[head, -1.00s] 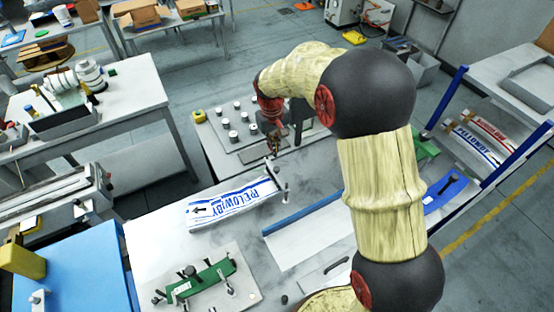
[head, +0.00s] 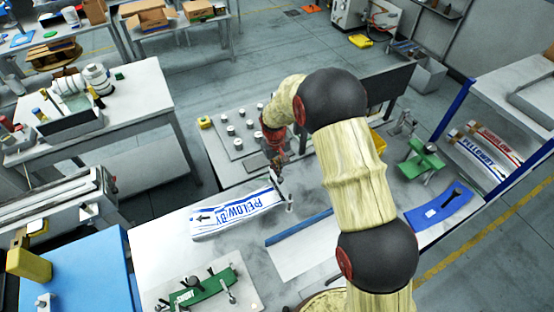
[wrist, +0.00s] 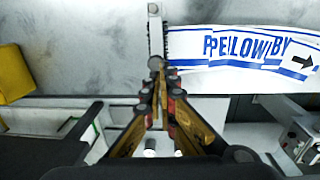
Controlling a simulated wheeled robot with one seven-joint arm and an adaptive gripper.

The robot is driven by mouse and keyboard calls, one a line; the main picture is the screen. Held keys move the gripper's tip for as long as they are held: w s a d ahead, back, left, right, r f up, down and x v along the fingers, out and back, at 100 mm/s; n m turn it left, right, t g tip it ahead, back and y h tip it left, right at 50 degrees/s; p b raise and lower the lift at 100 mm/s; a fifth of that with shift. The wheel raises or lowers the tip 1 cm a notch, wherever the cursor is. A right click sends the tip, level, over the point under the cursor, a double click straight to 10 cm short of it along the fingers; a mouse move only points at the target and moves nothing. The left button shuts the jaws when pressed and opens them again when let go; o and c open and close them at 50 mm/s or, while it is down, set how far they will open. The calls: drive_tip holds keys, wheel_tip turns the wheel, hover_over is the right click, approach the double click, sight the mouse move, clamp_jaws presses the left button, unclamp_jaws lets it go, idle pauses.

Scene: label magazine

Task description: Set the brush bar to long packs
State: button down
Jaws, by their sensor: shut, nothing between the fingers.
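The pale brush bar (head: 287,190) stands at the right end of the label stack (head: 236,212) on the grey table. In the wrist view, the bar (wrist: 157,32) is a narrow white strip with dark bristles along its edge, beside the blue-and-white labels (wrist: 235,48). A dark round knob (wrist: 155,63) shows at its near end. My gripper (head: 278,172) is shut and empty, just at this end of the bar. In the wrist view its fingertips (wrist: 157,80) meet right by the knob; I cannot tell whether they touch it. No setting marks are readable.
A green curved piece with clamps (head: 205,289) sits on a plate at the front. A blue strip (head: 300,226) lies right of the labels. A blue curved plate (head: 440,206) and green fixture (head: 420,160) stand further right. A board with several white cylinders (head: 238,130) lies behind.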

sight(278, 180)
drive_tip(key=shift+d+f+p, duration=0.15)
drive_tip(key=shift+f+p, duration=0.35)
drive_tip(key=shift+f, duration=1.8)
wheel_tip(278, 180, down, 4)
drive_tip(key=b, duration=0.3)
drive_tip(key=shift+s+r, duration=0.1)
drive_tip(key=shift+r, duration=0.05)
wheel_tip(278, 180, up, 14)
drive_tip(key=shift+a, duration=0.4)
drive_tip(key=shift+r, duration=0.1)
